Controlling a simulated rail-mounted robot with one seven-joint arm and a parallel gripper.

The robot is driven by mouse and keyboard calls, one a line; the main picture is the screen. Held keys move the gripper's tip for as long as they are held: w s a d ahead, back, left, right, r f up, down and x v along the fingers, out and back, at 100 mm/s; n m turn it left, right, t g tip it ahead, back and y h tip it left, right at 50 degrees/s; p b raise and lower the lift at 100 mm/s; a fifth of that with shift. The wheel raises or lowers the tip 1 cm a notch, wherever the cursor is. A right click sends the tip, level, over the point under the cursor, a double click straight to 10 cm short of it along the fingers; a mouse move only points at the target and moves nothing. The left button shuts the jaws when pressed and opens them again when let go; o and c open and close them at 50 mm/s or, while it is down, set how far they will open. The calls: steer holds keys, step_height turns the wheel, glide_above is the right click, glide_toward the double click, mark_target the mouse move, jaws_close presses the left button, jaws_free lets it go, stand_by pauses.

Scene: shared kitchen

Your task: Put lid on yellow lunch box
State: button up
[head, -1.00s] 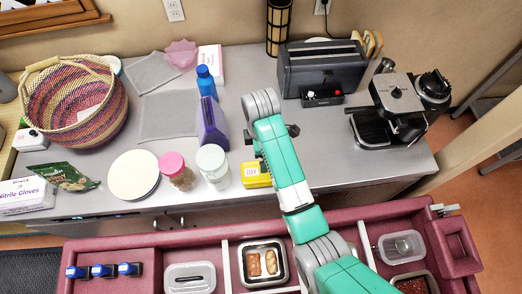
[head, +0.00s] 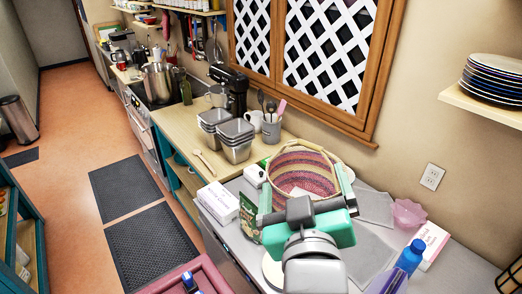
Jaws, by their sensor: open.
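My gripper (head: 304,188) is in the lower middle of the head view, over the left end of the grey counter (head: 366,251). Its two fingers are spread wide, with nothing between them that I can see being held. The woven basket (head: 300,172) shows beyond and between the fingers; I cannot tell whether they touch it. The yellow lunch box is outside the present view. I cannot make out its lid in this view.
A white glove box (head: 217,203) and a green pouch (head: 249,217) are left of my gripper. A blue bottle (head: 410,257), pink bowl (head: 408,213) and white-pink box (head: 432,243) are at right. Grey pans (head: 235,140) stand on the wooden counter (head: 182,134).

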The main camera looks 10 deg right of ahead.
steer(key=s+a+r+t+y+p, duration=0.1)
steer(key=s+a+r+t, duration=0.1)
steer(key=r, duration=0.5)
steer(key=s+a+r+m+t+y+p, duration=0.1)
steer(key=s+a+r+t+y+p, duration=0.1)
steer(key=s+a+r, duration=0.3)
steer(key=s+a+r+t+y+p, duration=0.1)
steer(key=s+a+r+t+p, duration=0.1)
steer(key=a+r, duration=0.5)
step_height(320, 180, up, 3)
steer(key=shift+s+f+m+t+y, duration=0.1)
steer(key=shift+s+m+t+y, duration=0.25)
steer(key=shift+s+t, duration=0.75)
steer(key=shift+s, duration=0.15)
